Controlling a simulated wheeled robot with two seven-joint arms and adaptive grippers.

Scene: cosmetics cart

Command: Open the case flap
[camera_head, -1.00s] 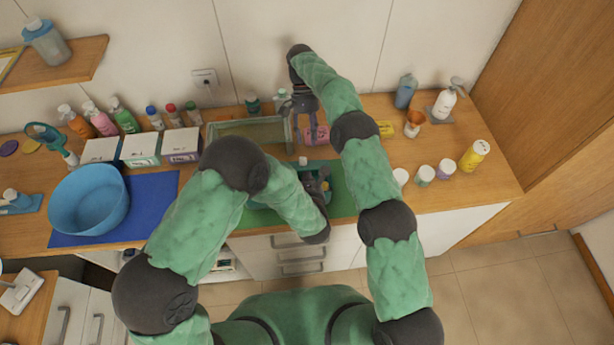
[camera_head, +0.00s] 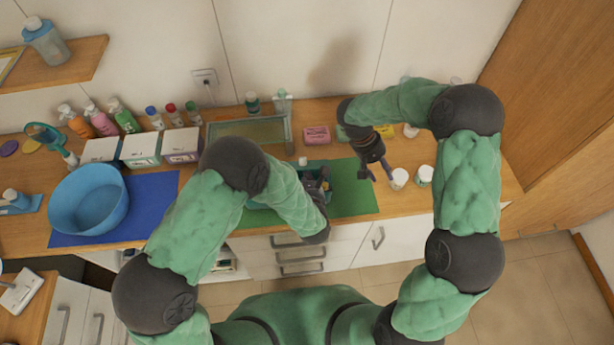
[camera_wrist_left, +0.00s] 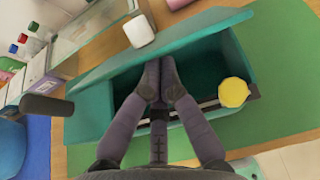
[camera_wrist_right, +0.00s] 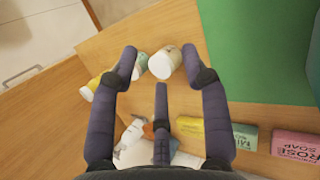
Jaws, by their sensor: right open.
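The teal case (camera_head: 318,166) stands on a green mat (camera_head: 353,195) in the head view, partly hidden by my left arm. In the left wrist view its flap (camera_wrist_left: 98,108) is tilted up, and the dark inside of the case (camera_wrist_left: 205,70) shows. My left gripper (camera_wrist_left: 160,88) has its fingertips together over the opening, beside the flap; any contact is unclear. It also shows in the head view (camera_head: 322,184). My right gripper (camera_head: 379,175) is open and empty over the counter, right of the mat. A white jar (camera_wrist_right: 165,62) lies beyond its fingertips in the right wrist view.
A blue bowl (camera_head: 88,200) on a blue mat stands left. Small boxes (camera_head: 181,145) and bottles line the back. A glass-like tray (camera_head: 248,130) sits behind the case. A pink soap box (camera_head: 317,135) and jars (camera_head: 425,175) are near my right gripper.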

